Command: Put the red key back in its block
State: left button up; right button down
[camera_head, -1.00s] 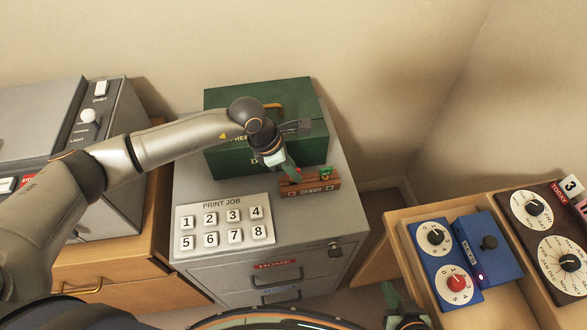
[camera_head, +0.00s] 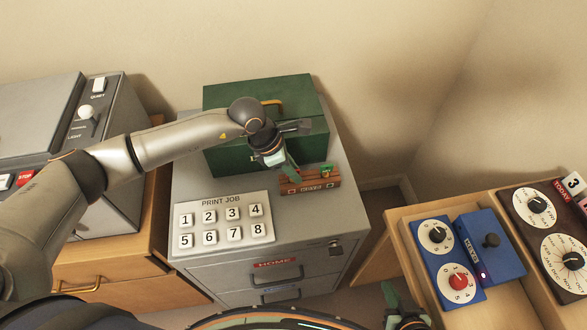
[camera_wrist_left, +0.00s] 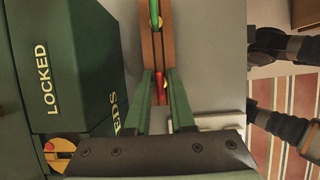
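The wooden key block (camera_head: 310,181) lies on top of the grey cabinet, in front of the green box. It also shows in the left wrist view (camera_wrist_left: 146,45). A green key (camera_head: 327,169) stands at its right part. The red key (camera_wrist_left: 160,84) shows in the left wrist view, upright in line with the block's slot; how deep it sits is unclear. My left gripper (camera_wrist_left: 161,72) is over the block, its fingers on either side of the red key with gaps beside it. In the head view my left gripper's fingers hide the red key. My right gripper (camera_head: 400,308) is low at the bottom edge, partly cut off.
The green locked box (camera_head: 225,100) stands close behind my left gripper. A white print job keypad (camera_head: 222,222) lies at the cabinet's front left. A wooden desk at the right holds a blue keys box (camera_head: 490,252) and dial panels (camera_head: 437,262). A gap separates cabinet and desk.

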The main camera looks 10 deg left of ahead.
pick_arm(q)
jog(key=o, duration=0.3)
jog(key=v, duration=1.2)
jog(key=shift+a+r, duration=0.15)
jog(key=shift+r, duration=0.05)
jog(key=shift+s, duration=0.1)
